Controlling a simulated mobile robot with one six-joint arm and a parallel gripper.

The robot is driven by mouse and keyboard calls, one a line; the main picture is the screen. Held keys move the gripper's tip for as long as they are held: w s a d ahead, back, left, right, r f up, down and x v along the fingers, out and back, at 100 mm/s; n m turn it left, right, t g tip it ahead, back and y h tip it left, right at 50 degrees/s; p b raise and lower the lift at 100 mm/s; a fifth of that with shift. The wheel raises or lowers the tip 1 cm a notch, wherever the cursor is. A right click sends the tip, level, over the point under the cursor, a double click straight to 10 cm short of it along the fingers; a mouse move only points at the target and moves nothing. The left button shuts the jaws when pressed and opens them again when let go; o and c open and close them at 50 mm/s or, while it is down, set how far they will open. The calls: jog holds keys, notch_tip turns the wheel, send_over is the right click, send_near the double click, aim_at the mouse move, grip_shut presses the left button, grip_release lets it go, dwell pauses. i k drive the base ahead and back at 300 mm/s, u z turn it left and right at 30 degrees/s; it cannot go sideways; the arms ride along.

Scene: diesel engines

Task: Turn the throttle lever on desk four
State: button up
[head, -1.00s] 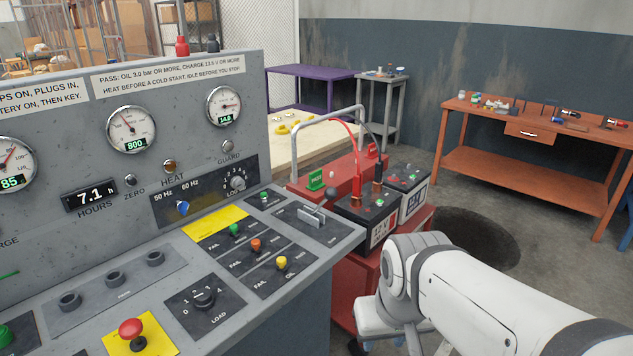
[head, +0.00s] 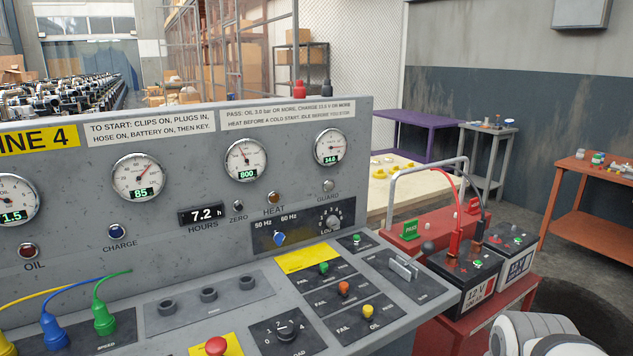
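The sloping grey control desk (head: 235,290) stands in front of me, with a cut-off yellow sign ending in "INE 4" (head: 38,140) at its upper left. What looks like the throttle lever is at the desk's right end. It has a pale slotted bracket (head: 404,267) on a dark plate and a dark ball knob (head: 428,247) leaning up to the right. Only a white part of my arm shows at the bottom right edge, right of the desk. My gripper is out of view.
A red cart (head: 455,335) with two batteries, clips and cables stands close beside the desk's right end. A red mushroom button (head: 216,346) and a rotary load knob (head: 284,331) are on the desk front. An orange bench (head: 590,205) stands farther right.

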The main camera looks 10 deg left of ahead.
aim_at(429, 247)
jog(key=z, duration=1.5)
jog(key=k, duration=1)
jog(key=u, duration=1.05)
jog(key=i, duration=1)
